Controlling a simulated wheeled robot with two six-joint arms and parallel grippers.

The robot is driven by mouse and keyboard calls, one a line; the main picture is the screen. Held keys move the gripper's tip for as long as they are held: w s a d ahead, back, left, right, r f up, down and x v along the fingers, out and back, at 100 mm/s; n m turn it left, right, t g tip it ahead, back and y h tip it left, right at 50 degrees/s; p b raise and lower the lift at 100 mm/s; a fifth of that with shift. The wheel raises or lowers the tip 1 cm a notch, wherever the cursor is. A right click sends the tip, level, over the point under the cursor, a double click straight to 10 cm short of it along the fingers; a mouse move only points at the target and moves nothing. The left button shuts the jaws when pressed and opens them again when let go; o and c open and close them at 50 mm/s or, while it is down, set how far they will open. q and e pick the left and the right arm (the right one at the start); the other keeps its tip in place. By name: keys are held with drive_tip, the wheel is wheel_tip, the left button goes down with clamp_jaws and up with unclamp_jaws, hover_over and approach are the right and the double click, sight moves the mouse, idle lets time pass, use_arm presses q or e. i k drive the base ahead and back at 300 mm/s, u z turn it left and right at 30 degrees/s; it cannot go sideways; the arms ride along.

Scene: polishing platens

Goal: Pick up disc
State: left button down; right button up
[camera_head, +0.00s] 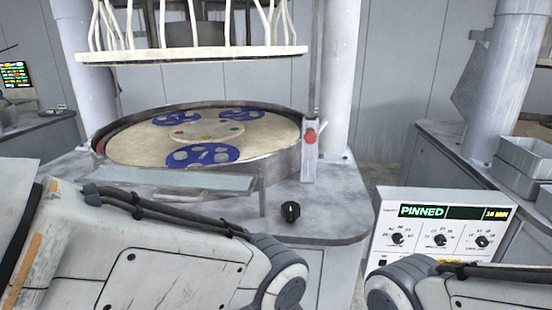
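A round cream platen (148,154) lies inside a grey metal rim on the machine table. Several blue carriers with pale openings lie on it; the nearest blue carrier (196,161) is at the front, another (241,115) is at the back right. Pale discs seem to sit in the openings, but they are too small to tell for sure. My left arm crosses the lower left and my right arm the lower right, both in front of the machine. Neither gripper is in view.
An upper plate (190,55) with white hoses hangs above the platen. A glassy shelf (168,179) juts from the front rim. A black knob (291,211) stands on the table. A control panel (442,232) reads "PINNED". Metal trays (526,158) are at right.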

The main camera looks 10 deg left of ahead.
sight(222, 158)
drive_tip(key=z, duration=0.1)
drive_tip(key=i, duration=0.65)
drive_tip(key=u, duration=1.4)
